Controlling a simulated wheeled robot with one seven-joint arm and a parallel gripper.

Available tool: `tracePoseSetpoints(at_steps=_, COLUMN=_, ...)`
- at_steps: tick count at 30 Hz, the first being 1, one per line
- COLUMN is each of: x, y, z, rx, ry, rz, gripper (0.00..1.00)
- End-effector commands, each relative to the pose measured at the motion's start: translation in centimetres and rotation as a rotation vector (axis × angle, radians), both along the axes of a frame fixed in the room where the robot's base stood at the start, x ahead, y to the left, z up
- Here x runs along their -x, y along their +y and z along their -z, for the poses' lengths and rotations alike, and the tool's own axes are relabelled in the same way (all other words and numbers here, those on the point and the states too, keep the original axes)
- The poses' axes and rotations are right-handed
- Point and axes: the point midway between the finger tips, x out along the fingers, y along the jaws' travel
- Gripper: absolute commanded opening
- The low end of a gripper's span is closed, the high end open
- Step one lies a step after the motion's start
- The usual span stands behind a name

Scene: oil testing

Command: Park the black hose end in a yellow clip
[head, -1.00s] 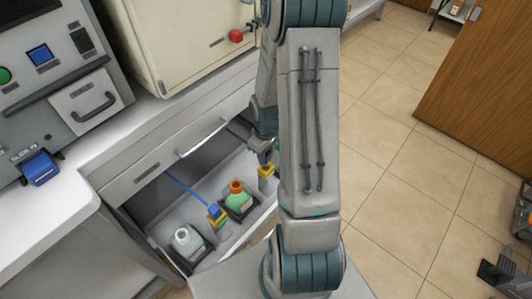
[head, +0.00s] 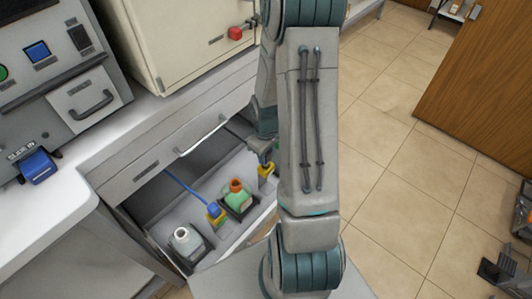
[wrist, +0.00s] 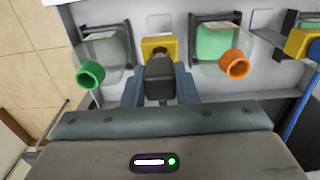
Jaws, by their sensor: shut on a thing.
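My gripper (wrist: 159,90) is shut on the black hose end (wrist: 160,80), with one blue-grey finger on each side of it. In the wrist view the hose end is right at a yellow clip (wrist: 158,44) on the drawer's wall. The hose end overlaps the clip's lower part, and I cannot tell whether it is fully seated. In the head view my gripper (head: 265,158) is just above this yellow clip (head: 266,171), partly hidden by my arm. A blue hose end (head: 214,209) sits in another yellow clip (head: 217,221) to the left.
A green bottle with an orange cap (head: 236,186) stands between the clips. A grey-white bottle (head: 187,243) stands at the near left. A green-capped bottle (wrist: 90,74) is left of my gripper in the wrist view. The open drawer lies beneath the counter (head: 60,185).

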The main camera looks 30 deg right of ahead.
Motion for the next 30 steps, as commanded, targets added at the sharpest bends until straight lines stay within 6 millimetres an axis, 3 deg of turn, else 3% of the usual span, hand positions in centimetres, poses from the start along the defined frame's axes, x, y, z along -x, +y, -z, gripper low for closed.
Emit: tracePoseSetpoints(at_steps=30, x=0.0, y=0.0, z=1.2, rx=0.0, ry=0.0, rz=0.0, gripper=0.05)
